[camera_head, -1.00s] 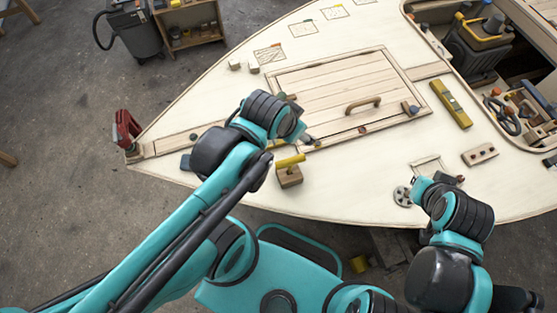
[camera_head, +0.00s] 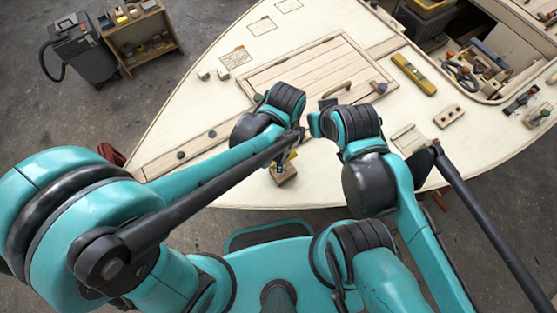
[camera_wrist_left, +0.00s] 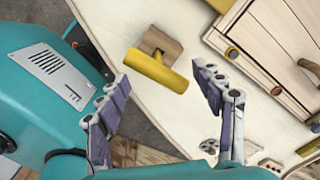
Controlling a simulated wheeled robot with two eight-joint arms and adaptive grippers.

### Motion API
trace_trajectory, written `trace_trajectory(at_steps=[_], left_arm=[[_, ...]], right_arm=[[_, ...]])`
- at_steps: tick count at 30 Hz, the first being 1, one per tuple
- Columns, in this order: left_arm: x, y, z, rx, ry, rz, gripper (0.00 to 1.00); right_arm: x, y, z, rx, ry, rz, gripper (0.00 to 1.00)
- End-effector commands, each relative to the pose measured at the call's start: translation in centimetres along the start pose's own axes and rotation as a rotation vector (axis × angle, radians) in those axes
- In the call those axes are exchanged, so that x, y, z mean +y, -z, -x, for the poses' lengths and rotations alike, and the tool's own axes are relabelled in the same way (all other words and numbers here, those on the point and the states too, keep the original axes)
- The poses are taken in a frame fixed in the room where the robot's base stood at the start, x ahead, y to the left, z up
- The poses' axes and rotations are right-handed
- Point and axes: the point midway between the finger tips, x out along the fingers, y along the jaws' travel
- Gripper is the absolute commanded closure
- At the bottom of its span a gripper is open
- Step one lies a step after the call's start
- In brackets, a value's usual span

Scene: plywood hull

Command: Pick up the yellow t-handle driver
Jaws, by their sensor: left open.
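The yellow t-handle driver (camera_wrist_left: 157,70) shows in the left wrist view as a thick yellow bar across a small wooden block (camera_wrist_left: 153,42) on the pale hull deck. My left gripper (camera_wrist_left: 162,77) is open, its two fingers on either side of the yellow handle in the picture; I see no contact. In the head view the driver (camera_head: 291,156) is partly hidden by my left gripper (camera_head: 287,146), above its block (camera_head: 284,175). My right gripper (camera_head: 322,112) is over the deck to the right; its fingers are mostly hidden by its wrist.
The plywood deck (camera_head: 205,110) has a hatch (camera_head: 300,70) with a wooden handle. A yellow level (camera_head: 414,74) and a drilled wooden block (camera_head: 449,115) lie to the right. An open well with tools is at the upper right. My two wrists are close together.

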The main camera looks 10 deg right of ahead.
Motion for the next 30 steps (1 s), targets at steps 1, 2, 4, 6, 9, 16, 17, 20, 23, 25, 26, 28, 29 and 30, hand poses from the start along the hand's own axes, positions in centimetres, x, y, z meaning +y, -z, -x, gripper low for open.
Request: trace_trajectory(at_steps=[1, 2, 4, 6, 9, 16, 17, 20, 23, 25, 26, 28, 29, 30], left_arm=[[0.0, 0.0, -0.9, 0.0, 0.0, 0.0, 0.33], [0.1, 0.0, -1.3, 0.0, 0.0, 0.001, 0.33], [0.2, 0.1, -2.5, 0.0, 0.001, 0.001, 0.33], [0.3, 0.1, -3.6, 0.0, 0.001, 0.002, 0.33], [0.2, 0.1, -4.7, 0.0, 0.001, 0.003, 0.33], [0.2, 0.1, -5.0, 0.0, 0.001, 0.003, 0.33], [0.2, 0.1, -5.0, 0.0, 0.001, 0.003, 0.33], [0.2, 0.1, -4.9, 0.0, 0.001, 0.004, 0.49], [0.2, 0.1, -4.9, 0.0, 0.001, 0.004, 0.75], [0.2, 0.1, -4.9, 0.0, 0.001, 0.004, 0.94], [0.2, 0.1, -4.9, 0.0, 0.001, 0.004, 1.0], [0.2, 0.1, -4.9, 0.0, 0.001, 0.004, 1.0], [0.2, 0.1, -4.9, 0.0, 0.001, 0.004, 1.0], [0.2, 0.1, -4.9, 0.0, 0.001, 0.004, 1.0]], right_arm=[[0.0, -0.3, -0.4, 0.0, 0.0, 0.0, 1.0], [0.0, -0.4, -0.6, 0.0, 0.0, 0.0, 1.0], [0.0, -0.8, -1.1, 0.0, 0.0, 0.0, 1.0], [0.0, -1.1, -1.5, 0.0, 0.0, 0.0, 1.0], [0.0, -1.3, -1.8, 0.0, 0.0, 0.0, 1.0], [0.0, -1.3, -1.8, 0.0, 0.0, 0.0, 1.0], [0.0, -1.3, -1.8, 0.0, 0.0, 0.0, 1.0], [0.0, -1.2, -1.8, 0.0, 0.0, 0.0, 1.0], [0.0, -1.2, -1.8, 0.0, 0.0, 0.0, 1.0], [0.0, -1.3, -1.8, 0.0, 0.0, 0.0, 1.0], [0.0, -1.3, -1.8, 0.0, 0.0, 0.0, 1.0], [0.0, -1.3, -1.8, 0.0, 0.0, 0.0, 1.0], [0.0, -1.3, -1.8, 0.0, 0.0, 0.0, 1.0], [0.0, -1.3, -1.8, 0.0, 0.0, 0.0, 1.0]])
